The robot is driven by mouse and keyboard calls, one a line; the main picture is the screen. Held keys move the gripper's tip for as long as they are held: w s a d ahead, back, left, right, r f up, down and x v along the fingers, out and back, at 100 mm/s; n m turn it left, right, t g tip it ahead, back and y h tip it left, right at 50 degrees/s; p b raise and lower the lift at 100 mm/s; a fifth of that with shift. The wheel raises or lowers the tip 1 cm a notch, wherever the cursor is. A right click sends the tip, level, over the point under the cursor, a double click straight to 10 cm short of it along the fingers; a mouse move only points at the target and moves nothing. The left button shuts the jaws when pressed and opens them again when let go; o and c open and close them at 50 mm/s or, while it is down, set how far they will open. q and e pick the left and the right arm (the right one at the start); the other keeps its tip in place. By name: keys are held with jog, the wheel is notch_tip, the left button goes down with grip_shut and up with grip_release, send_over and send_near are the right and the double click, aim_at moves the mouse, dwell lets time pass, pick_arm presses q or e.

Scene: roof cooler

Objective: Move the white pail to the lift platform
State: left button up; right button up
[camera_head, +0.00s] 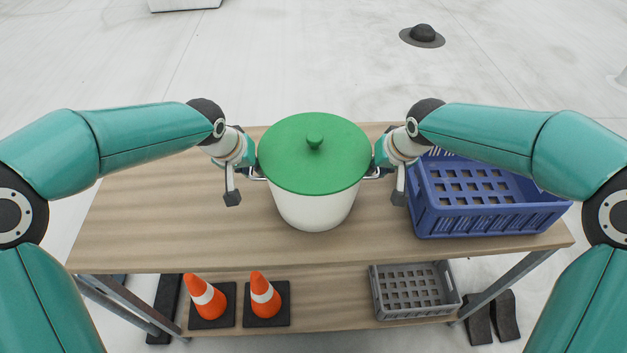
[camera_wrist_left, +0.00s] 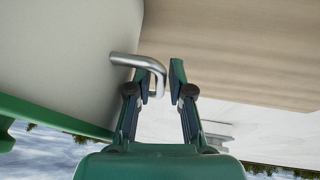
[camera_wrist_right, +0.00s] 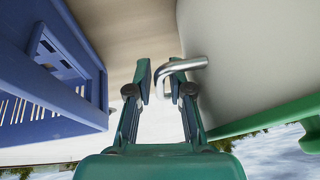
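The white pail (camera_head: 315,208) stands upright on the wooden table with a green lid (camera_head: 335,165) on it. A bent metal handle sticks out on each side. My left gripper (camera_head: 252,174) is at the left handle; in the left wrist view the handle (camera_wrist_left: 140,62) reaches between its parted fingers. My right gripper (camera_head: 378,174) is at the right handle; in the right wrist view the handle (camera_wrist_right: 187,65) reaches between its parted fingers. Neither gripper is closed on its handle. I cannot make out a lift platform in these views.
A blue crate (camera_head: 490,222) stands on the table (camera_head: 180,220) close to my right gripper. Two orange cones (camera_head: 205,293) and a grey crate (camera_head: 415,305) are on the lower shelf. The left part of the tabletop is clear. A dark roof vent (camera_head: 423,36) is farther back.

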pick_arm(q)
grip_shut()
pick_arm(e)
grip_shut()
pick_arm(q)
jog(key=shift+r, duration=0.1)
pick_arm(e)
jog(key=shift+r, duration=0.1)
